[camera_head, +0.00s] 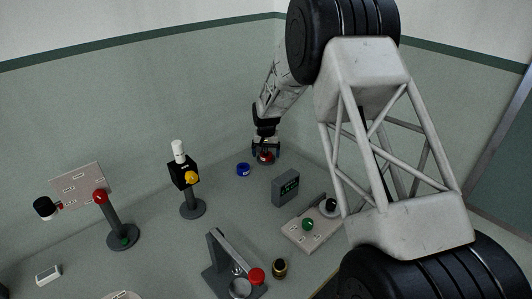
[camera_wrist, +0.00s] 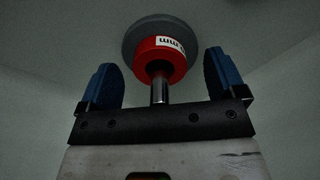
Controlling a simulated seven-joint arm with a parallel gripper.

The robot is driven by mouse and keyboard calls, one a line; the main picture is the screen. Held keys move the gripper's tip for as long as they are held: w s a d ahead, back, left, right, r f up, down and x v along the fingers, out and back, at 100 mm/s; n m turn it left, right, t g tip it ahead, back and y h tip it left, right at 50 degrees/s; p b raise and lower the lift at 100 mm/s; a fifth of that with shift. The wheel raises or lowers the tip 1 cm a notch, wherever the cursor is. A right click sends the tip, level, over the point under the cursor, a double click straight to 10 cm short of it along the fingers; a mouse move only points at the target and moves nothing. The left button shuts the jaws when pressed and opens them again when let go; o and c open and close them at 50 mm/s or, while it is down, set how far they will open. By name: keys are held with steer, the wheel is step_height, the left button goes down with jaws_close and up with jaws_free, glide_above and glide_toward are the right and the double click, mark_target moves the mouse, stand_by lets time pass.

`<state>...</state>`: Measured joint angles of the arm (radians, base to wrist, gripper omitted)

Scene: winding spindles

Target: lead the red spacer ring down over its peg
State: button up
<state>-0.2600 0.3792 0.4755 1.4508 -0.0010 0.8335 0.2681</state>
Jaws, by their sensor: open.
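The red spacer ring (camera_wrist: 150,55) has a white label with dark marks on its side. In the wrist view it sits around a shiny metal peg (camera_wrist: 158,92), close against a round grey base (camera_wrist: 135,37). The peg's free end sticks out of the ring toward my gripper (camera_wrist: 162,75). My gripper is open, its two blue fingers apart on either side of the ring and peg, with gaps showing on both sides. In the head view the gripper (camera_head: 265,150) is low at the back, with the red ring (camera_head: 266,157) between its fingers; the base is hidden there.
A blue ring (camera_head: 243,169) lies left of my gripper. A dark grey box (camera_head: 286,187) stands in front, with a light board (camera_head: 300,238) nearer.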

steer(key=shift+r, duration=0.15)
steer(key=shift+r, duration=3.8)
steer(key=shift+r, duration=0.1)
steer(key=shift+s+d+r, duration=0.2)
steer(key=s+d+r, duration=0.5)
steer(key=s+r, duration=0.2)
steer(key=s, duration=0.2)
steer(key=s+d+r+t, duration=0.1)
steer(key=s+d+r, duration=0.45)
steer(key=s, duration=0.35)
steer(key=s+d+r, duration=0.5)
steer(key=s+r, duration=0.3)
steer(key=s, duration=0.1)
steer(key=s+d, duration=0.4)
steer(key=s, duration=1.1)
steer(key=s+d+f+t, duration=0.1)
steer(key=s+d, duration=0.2)
steer(key=s, duration=1.3)
steer(key=shift+d+f+t, duration=0.2)
steer(key=shift+d+t, duration=0.1)
steer(key=shift+d, duration=0.1)
